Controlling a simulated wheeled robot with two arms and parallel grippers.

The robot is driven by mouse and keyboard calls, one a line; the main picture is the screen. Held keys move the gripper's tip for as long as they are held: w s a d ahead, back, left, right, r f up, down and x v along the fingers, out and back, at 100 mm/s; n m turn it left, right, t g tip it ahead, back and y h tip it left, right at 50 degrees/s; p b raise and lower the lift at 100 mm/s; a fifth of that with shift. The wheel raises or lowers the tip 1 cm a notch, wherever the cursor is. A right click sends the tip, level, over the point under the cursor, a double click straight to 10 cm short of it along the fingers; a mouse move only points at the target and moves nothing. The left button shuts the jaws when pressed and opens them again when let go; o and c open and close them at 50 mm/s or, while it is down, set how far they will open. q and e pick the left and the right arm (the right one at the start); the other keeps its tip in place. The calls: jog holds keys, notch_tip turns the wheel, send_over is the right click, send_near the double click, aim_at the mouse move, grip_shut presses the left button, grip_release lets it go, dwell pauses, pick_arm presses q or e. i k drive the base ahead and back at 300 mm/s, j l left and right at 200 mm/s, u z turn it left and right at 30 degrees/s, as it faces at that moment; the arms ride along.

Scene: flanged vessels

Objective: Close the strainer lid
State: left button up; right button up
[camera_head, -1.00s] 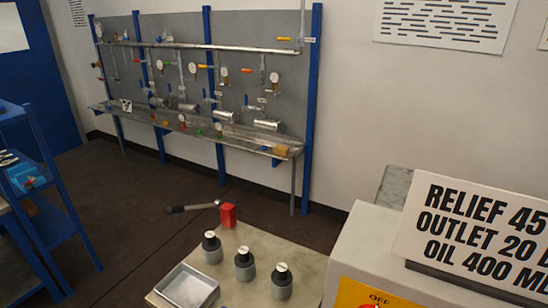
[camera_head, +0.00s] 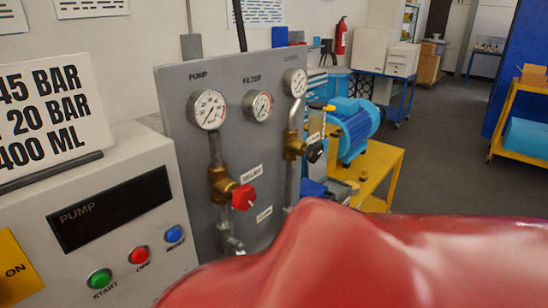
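I cannot make out a strainer or its lid in this view. A grey panel (camera_head: 185,119) carries gauges labelled pump and filter, plus a third at the right whose label is unclear. Below the gauges are brass valves (camera_head: 222,184), one with a red knob (camera_head: 244,198). Neither of my grippers is in view. The lower middle and right of the view are blocked by a close red surface.
A control box (camera_head: 100,220) with a dark pump display and start and off buttons stands at the left, under a white sign (camera_head: 50,115). A blue motor (camera_head: 352,128) sits on a yellow stand (camera_head: 385,165). Dark floor (camera_head: 435,150) is open at the right.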

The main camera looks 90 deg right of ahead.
aim_at(316, 172)
jog(key=z, duration=1.3)
